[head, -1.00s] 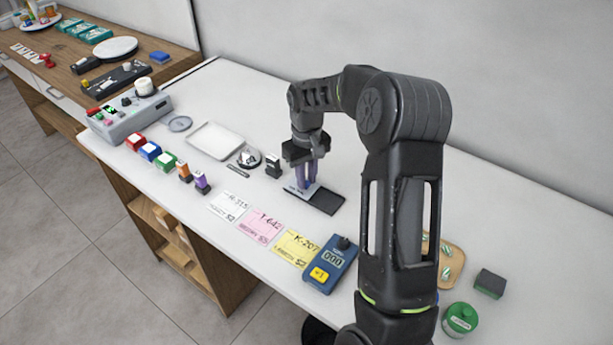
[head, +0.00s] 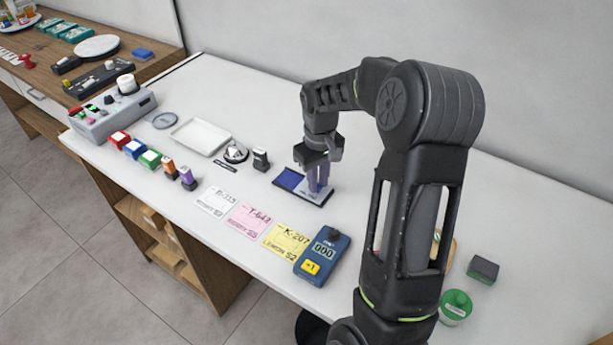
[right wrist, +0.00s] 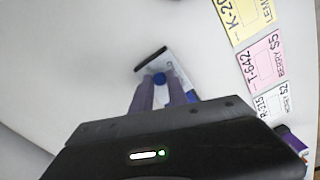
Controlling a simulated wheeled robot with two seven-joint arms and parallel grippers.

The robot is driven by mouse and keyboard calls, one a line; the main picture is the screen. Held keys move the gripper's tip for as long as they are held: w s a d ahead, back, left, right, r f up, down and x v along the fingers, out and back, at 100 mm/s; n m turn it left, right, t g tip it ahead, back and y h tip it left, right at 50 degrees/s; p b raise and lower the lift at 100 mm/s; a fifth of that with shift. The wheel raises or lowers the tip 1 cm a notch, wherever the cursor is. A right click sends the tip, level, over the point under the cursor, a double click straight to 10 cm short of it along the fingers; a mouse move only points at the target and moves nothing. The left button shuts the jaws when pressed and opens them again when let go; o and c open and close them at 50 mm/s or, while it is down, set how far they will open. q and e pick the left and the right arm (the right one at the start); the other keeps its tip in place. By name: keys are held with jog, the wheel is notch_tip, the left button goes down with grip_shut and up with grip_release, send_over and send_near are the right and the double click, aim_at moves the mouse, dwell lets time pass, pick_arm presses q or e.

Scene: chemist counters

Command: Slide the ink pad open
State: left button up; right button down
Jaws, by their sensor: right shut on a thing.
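The ink pad (head: 289,179) lies on the white counter in the head view, with its blue inked surface bare on the left of the dark base. Its lid (head: 316,196) sits toward the right end of the base. My right gripper (head: 318,187), with purple fingers, is shut on the lid from above; the fingers hide the grip point. In the right wrist view, part of the ink pad (right wrist: 180,73) shows beyond the fingers (right wrist: 160,94). My left gripper is not in view.
White, pink and yellow cards (head: 286,240) and a blue counter device (head: 323,256) lie in front of the pad. A black stamp (head: 260,159) and a white tray (head: 200,137) stand to its left. The counter behind the pad is clear.

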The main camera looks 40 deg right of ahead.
jog(key=shift+w, duration=0.1)
jog(key=c, duration=1.3)
grip_release()
jog(key=shift+r, duration=0.1)
notch_tip(320, 180, up, 8)
jog(key=shift+f+b, duration=0.2)
jog(key=shift+b, duration=0.35)
